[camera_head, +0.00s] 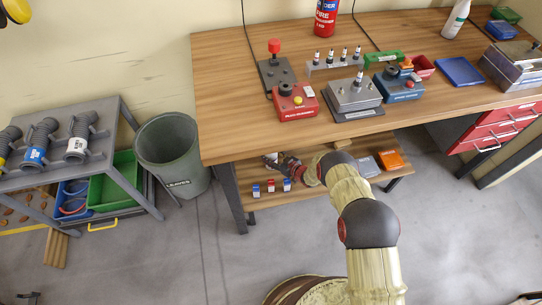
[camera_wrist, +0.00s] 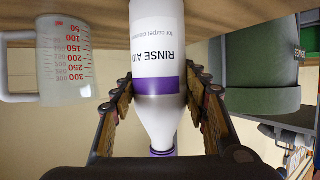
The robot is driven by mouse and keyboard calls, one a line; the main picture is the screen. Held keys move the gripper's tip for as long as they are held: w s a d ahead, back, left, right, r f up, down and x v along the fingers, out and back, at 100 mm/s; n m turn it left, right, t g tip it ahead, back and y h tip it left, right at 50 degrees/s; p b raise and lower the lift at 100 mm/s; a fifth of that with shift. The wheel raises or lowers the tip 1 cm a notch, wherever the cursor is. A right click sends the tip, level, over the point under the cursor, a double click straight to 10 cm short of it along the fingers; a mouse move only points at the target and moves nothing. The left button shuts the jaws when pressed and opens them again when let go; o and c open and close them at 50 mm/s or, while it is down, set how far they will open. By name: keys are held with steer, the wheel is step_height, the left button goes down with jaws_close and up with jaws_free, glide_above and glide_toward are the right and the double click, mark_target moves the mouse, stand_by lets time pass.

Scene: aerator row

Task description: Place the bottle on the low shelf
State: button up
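The bottle (camera_wrist: 158,55) is white with a purple band, a purple cap and the words RINSE AID. The wrist view is upside down, so its cap points down in that picture. My gripper (camera_wrist: 160,85) has a finger against each side of the bottle, around its shoulder. The low shelf (camera_head: 236,176) is the wooden board under the workbench. In the head view my gripper (camera_head: 287,165) reaches in over this shelf, partly under the bench top. The bottle's base is cut off in the wrist view, so I cannot tell whether it touches the board.
A measuring jug (camera_wrist: 66,60) stands beside the bottle. Several small bottles (camera_head: 270,186) stand at the shelf's front left; an orange box (camera_head: 391,160) and a grey box (camera_head: 366,167) lie at its right. A grey-green bin (camera_head: 172,150) stands left of the bench. The bench top (camera_head: 225,85) overhangs the shelf.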

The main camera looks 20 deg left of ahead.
steer(key=o, duration=0.4)
steer(key=shift+r, duration=0.2)
steer(key=p+v, duration=0.4)
steer(key=v, duration=0.8)
steer(key=shift+s, duration=0.1)
